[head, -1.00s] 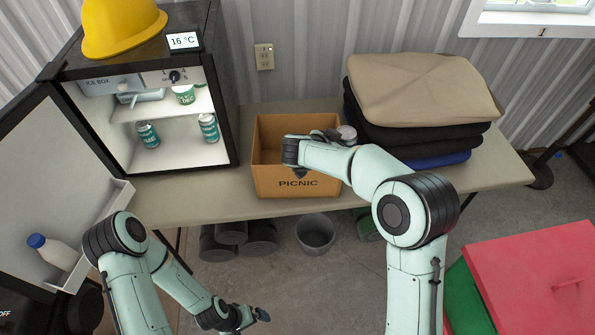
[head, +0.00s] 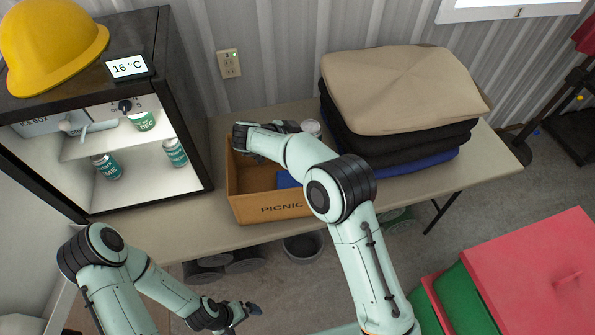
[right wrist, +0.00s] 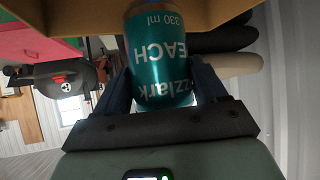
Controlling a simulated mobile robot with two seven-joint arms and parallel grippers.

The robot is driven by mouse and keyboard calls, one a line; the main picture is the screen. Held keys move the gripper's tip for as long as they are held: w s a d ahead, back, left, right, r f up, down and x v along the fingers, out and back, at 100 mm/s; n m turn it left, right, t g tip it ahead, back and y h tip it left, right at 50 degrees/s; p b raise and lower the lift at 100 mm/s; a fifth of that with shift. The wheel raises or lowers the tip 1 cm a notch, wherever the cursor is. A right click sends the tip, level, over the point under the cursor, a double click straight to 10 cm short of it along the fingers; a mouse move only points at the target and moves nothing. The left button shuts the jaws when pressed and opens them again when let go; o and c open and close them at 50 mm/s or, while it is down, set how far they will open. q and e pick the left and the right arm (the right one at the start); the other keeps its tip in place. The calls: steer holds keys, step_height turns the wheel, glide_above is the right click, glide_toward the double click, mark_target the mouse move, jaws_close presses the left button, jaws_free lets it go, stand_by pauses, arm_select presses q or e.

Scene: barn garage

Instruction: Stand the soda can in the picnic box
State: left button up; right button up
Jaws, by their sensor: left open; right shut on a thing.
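The soda can (right wrist: 160,55), teal with white lettering, is between the fingers of my right gripper (right wrist: 163,88) in the right wrist view. Its lettering is upside down there, and its far end meets the tan box edge (right wrist: 70,18). In the head view the picnic box (head: 268,212) stands open on the table, with a blue thing (head: 287,180) inside. My right wrist is over the box's back left part and hides the can there. My left gripper (head: 250,310) is open and empty, low in front of the table.
A small silver-topped round thing (head: 312,127) is at the box's back right, beside folded blankets (head: 400,85). The open ice box (head: 190,185) with several cans stands left. The table (head: 165,230) is clear between them. A red-lidded chest (head: 530,265) is front right.

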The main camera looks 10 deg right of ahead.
step_height(320, 180, down, 15)
steer(key=shift+r+b, duration=0.15)
steer(key=shift+b, duration=0.4)
arm_select(q)
steer(key=shift+s+f, duration=0.9)
steer(key=shift+f, duration=0.05)
arm_select(e)
steer(key=shift+r, duration=0.1)
arm_select(q)
steer(key=shift+w+r, duration=0.25)
steer(key=shift+r, duration=0.05)
arm_select(e)
steer(key=shift+w+f, duration=0.1)
steer(key=shift+f, duration=0.3)
steer(key=o, duration=1.3)
steer(key=shift+f, duration=0.15)
